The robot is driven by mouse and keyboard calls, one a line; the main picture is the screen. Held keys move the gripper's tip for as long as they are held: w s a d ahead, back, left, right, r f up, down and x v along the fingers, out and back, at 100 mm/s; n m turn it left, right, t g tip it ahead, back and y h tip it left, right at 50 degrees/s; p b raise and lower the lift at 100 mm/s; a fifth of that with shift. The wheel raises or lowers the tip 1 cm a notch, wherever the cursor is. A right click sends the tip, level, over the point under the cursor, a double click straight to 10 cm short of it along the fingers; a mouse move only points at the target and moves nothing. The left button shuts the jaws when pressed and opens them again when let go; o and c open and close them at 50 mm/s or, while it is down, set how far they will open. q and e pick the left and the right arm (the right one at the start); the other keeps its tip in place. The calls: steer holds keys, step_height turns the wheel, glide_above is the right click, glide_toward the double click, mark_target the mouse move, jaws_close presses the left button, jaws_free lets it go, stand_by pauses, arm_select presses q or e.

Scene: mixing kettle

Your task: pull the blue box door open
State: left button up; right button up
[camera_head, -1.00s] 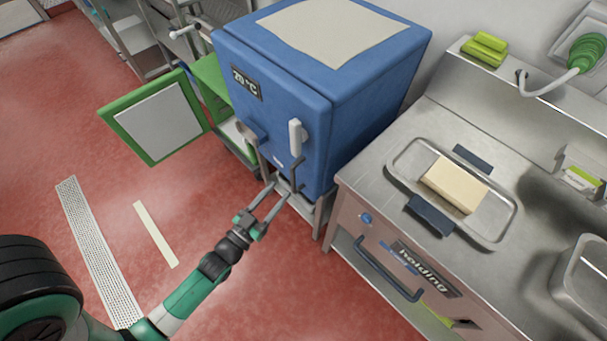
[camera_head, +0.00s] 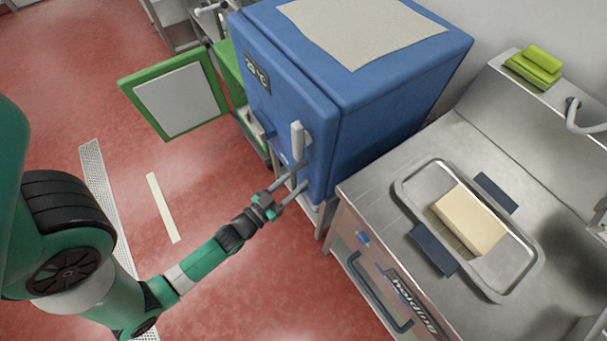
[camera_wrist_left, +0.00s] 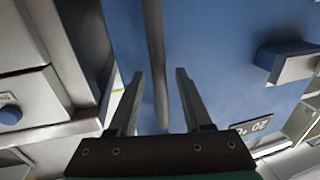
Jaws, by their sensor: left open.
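The blue box (camera_head: 390,105) stands in the middle of the head view, and its front door (camera_head: 283,95) looks shut. A pale upright latch (camera_head: 298,138) sits at the door's right edge, above my left gripper. My left gripper (camera_head: 302,179) is open at the lower right of the door front. In the left wrist view, a grey handle bar (camera_wrist_left: 155,50) runs between the two open fingers of my left gripper (camera_wrist_left: 160,74), with a finger on each side. Contact with the bar cannot be told. My right gripper is not in view.
A steel counter (camera_head: 375,178) with a tray (camera_head: 400,190) stands right of the box. A green door (camera_head: 180,95) stands open to the left.

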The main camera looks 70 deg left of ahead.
arm_select(q)
steer(key=shift+w, duration=0.15)
steer(key=shift+c, duration=0.6)
jaws_close()
stand_by(0.8)
